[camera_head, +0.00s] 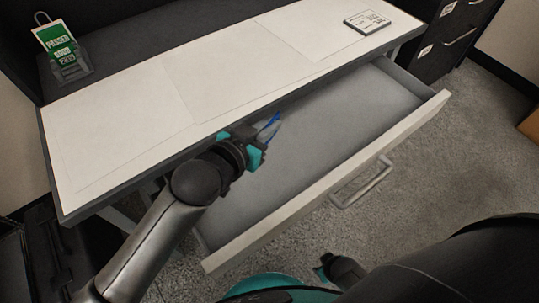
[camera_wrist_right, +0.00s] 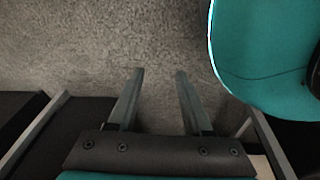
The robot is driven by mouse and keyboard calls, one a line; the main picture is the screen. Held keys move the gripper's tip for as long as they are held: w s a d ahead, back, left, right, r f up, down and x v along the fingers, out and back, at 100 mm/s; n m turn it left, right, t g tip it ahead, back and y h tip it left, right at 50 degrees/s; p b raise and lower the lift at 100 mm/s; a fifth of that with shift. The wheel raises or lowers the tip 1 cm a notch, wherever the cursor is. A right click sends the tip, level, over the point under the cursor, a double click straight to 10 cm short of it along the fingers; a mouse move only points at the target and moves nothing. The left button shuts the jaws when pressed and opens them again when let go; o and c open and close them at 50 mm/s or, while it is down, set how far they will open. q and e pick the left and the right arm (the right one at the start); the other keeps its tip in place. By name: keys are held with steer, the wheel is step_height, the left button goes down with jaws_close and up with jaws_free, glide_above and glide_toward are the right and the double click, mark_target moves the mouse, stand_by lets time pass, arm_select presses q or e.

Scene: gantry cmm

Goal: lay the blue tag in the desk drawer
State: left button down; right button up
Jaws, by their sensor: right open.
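The desk drawer (camera_head: 330,126) is pulled open under the desk and its pale floor shows bare. My left gripper (camera_head: 268,128) reaches in from the left over the drawer's left part, near the desk's front edge. The blue tag (camera_head: 271,122) shows as a small blue piece at its fingertips, and the gripper appears shut on it. Most of the tag is hidden by the gripper, and I cannot tell whether it touches the drawer floor. My right gripper (camera_wrist_right: 158,80) is open and empty above grey carpet in the right wrist view.
The white desk top (camera_head: 220,75) holds a green "passed" tag in a stand (camera_head: 62,50) at the back left and a small white sign block (camera_head: 368,22) at the right. A dark cabinet (camera_head: 450,35) stands at the far right. The drawer front (camera_head: 330,185) has a metal handle.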

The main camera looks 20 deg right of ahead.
arm_select(q)
steer(key=shift+f+b, duration=1.6)
steer(key=shift+f, duration=2.15)
step_height(320, 180, down, 2)
steer(key=shift+f+b, duration=0.15)
steer(key=shift+b, duration=0.5)
steer(key=shift+f, duration=0.65)
arm_select(e)
steer(key=w+a+r, duration=0.4)
steer(key=w+r, duration=0.2)
steer(key=r, duration=0.2)
steer(key=shift+w+a+y, duration=0.3)
steer(key=shift+a, duration=0.1)
steer(key=shift+r, duration=0.1)
arm_select(q)
steer(key=shift+b, duration=0.3)
